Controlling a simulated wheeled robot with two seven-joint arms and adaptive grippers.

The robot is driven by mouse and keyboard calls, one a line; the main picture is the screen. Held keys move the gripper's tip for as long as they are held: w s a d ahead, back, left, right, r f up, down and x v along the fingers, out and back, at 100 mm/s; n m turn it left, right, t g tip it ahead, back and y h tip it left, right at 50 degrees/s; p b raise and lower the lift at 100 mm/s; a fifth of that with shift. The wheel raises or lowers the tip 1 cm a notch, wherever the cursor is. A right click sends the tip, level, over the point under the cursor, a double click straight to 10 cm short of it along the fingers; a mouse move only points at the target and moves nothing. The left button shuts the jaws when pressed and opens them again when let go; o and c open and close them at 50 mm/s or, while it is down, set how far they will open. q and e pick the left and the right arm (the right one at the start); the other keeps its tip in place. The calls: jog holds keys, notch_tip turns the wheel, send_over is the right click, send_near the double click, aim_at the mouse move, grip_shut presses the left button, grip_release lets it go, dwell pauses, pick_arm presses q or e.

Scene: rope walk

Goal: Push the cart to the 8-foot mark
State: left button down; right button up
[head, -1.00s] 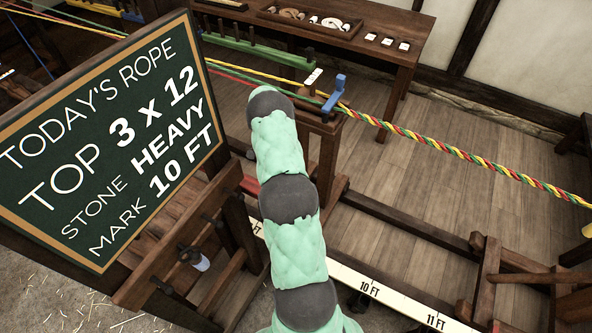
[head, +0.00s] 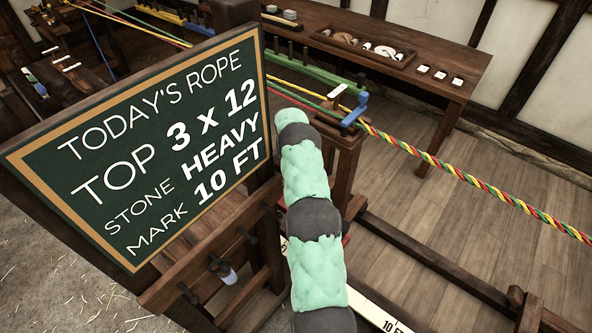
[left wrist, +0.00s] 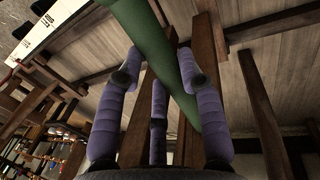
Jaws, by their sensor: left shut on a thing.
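The wooden cart (head: 346,150) stands in the middle of the head view, with a blue rope holder (head: 357,107) on its top. The twisted rope (head: 480,182) runs from it to the right. My mint-padded left arm reaches up to the cart and hides its lower part. The left gripper is hidden in the head view. A white foot scale (head: 372,308) runs along the floor rail; "10 FT" shows at the bottom edge. My right gripper is not in view.
A chalkboard (head: 150,150) at left reads "MARK 10 FT". A bench (head: 465,75) with trays stands behind. Wooden rails (head: 430,262) run along the floor right of the cart. The plank floor (head: 430,220) between rail and bench is clear.

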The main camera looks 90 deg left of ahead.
pick_arm(q)
jog(key=c, duration=0.8)
grip_release()
jog(key=shift+s+a+r, duration=0.2)
jog(key=shift+r, duration=1)
jog(key=shift+s+a+r, duration=0.15)
jog(key=shift+r, duration=1.1)
jog(key=shift+s+a+r, duration=0.2)
jog(key=shift+r, duration=1)
